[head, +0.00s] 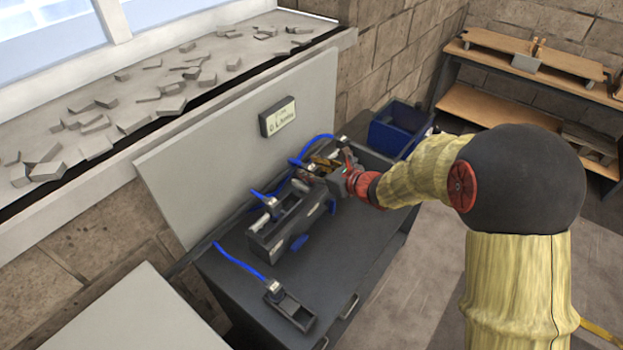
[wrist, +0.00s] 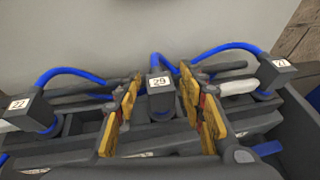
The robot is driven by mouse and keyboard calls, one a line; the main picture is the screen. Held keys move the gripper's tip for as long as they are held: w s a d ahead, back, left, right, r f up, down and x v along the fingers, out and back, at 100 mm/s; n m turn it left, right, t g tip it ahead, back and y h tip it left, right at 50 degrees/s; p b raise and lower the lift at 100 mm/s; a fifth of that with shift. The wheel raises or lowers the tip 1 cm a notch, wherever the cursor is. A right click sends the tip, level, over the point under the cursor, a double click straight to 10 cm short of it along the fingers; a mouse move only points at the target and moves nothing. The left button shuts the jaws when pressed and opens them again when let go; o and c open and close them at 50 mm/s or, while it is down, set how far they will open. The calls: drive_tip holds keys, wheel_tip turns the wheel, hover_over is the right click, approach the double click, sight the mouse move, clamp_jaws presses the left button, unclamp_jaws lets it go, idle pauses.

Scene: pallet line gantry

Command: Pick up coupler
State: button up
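Several dark grey couplers with blue hoses show in the wrist view. The middle one, labelled what reads as 29 (wrist: 161,97), stands between the fingers of my gripper (wrist: 160,112), with a gap on both sides. My gripper is open, its yellow pads left and right of this coupler. Another coupler labelled 22 (wrist: 27,112) sits at the left, and one with a label hard to read (wrist: 273,78) at the right. In the head view my gripper (head: 325,166) is over the dark rack and hides the middle coupler. A coupler (head: 271,203) sits at the rack's near end.
The rack (head: 268,243) stands on a dark cabinet (head: 335,270) against a grey panel (head: 225,150). A separate small holder (head: 292,309) with a hosed coupler is nearer. A blue bin (head: 393,133) is behind my gripper. The cabinet top right of the rack is clear.

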clamp_jaws()
drive_tip(key=shift+r, duration=0.1)
idle(0.6)
